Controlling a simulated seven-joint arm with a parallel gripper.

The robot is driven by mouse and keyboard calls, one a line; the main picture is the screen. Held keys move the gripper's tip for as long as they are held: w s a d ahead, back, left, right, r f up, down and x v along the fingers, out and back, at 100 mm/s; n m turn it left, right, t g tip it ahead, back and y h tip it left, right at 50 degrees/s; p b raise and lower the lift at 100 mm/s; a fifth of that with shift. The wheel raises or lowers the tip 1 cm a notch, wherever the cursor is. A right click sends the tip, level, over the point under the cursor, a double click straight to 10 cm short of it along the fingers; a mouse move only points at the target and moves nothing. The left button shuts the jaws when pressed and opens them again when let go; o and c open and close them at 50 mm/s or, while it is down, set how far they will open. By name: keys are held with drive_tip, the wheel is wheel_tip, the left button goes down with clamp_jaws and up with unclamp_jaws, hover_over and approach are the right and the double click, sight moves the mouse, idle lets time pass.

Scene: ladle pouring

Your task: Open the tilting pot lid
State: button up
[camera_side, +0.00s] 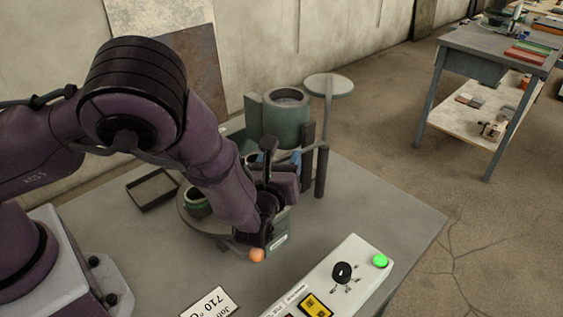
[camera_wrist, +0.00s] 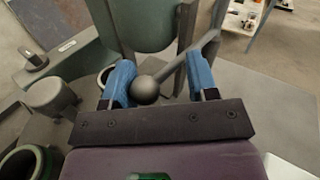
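A green cylindrical pot (camera_side: 286,122) stands at the back of the table, its round top facing up. A flat grey-green disc (camera_side: 328,85), probably the lid, is beside the pot on top of a post. In the wrist view, the pot's lower body (camera_wrist: 142,22) is at the top. A grey ball knob (camera_wrist: 146,90) on a slanting rod shows between the blue fingers of my gripper (camera_wrist: 160,82), closer to the left finger. The fingers are apart and do not clamp the knob. In the side view, my gripper (camera_side: 278,158) is in front of the pot, partly hidden by my arm.
A control box (camera_side: 335,275) with a black dial and green button sits at the front. A dark tray (camera_side: 152,190) lies to the left. A small orange ball (camera_side: 257,255) is below my wrist. The table's right side (camera_side: 385,210) is clear.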

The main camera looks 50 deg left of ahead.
drive_tip(key=shift+d, duration=0.15)
drive_tip(key=shift+s+d, duration=0.15)
drive_tip(key=shift+s, duration=0.05)
drive_tip(key=v, duration=1.2)
drive_tip(key=shift+s, duration=0.3)
